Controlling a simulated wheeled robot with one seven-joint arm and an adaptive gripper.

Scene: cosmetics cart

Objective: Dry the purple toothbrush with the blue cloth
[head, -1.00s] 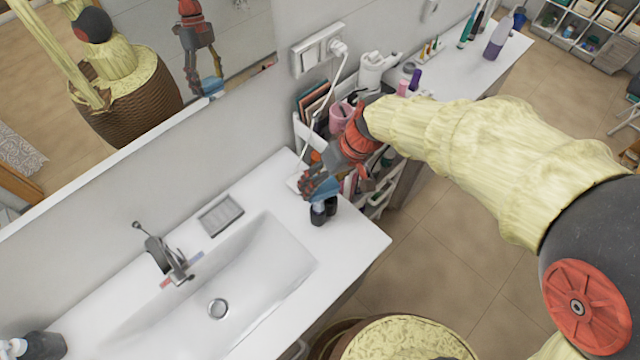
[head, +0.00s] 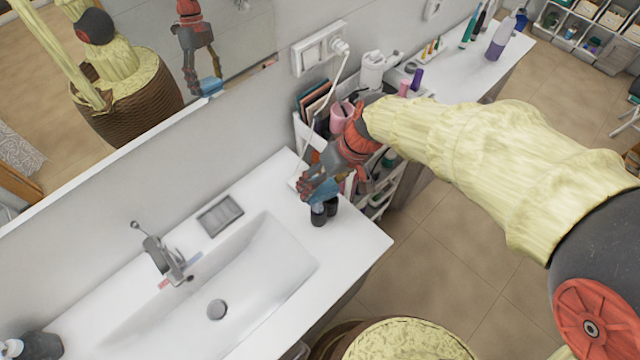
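My gripper (head: 312,190) is over the right end of the white sink counter, at the far end of my arm. The blue cloth (head: 325,190) is bunched between its fingers, partly hidden by them, just above two small dark bottles (head: 319,215). The mirror also shows blue cloth at the gripper's tip. I cannot clearly make out a purple toothbrush. A pink cup (head: 341,115) stands on the cart behind my gripper, partly hidden by my arm.
The sink basin (head: 250,265) and faucet (head: 165,258) are left of my gripper, with a grey soap dish (head: 220,215) behind. A white cord hangs from the wall socket (head: 320,50) close by. A dark dispenser (head: 42,346) stands at lower left.

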